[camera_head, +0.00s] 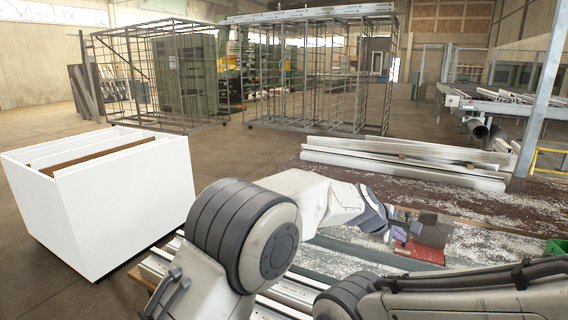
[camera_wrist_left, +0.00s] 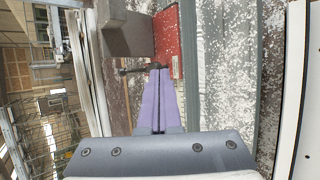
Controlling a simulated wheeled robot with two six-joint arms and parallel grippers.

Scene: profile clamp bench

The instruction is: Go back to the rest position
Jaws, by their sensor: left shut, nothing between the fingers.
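My left gripper (camera_head: 403,233) is at the bench, right of the picture's middle in the head view. In the left wrist view its purple fingers (camera_wrist_left: 158,78) are pressed together with nothing between them. A clamp with a red base (camera_head: 422,252) and a grey block (camera_head: 434,230) is beside and just behind the fingertips. In the left wrist view the red part (camera_wrist_left: 167,42) and the grey block (camera_wrist_left: 124,32) lie just beyond the tips. I cannot tell whether the fingers touch the clamp. My right gripper is out of view; only part of my right arm shows at the lower right.
A white open bin (camera_head: 128,205) with a brown board inside stands at the left. Long pale profiles (camera_head: 400,172) lie stacked at the back of the bench. Light shavings cover the bench top (camera_head: 510,205). A green box (camera_head: 556,249) is at the right edge. Wire cages (camera_head: 315,90) stand behind.

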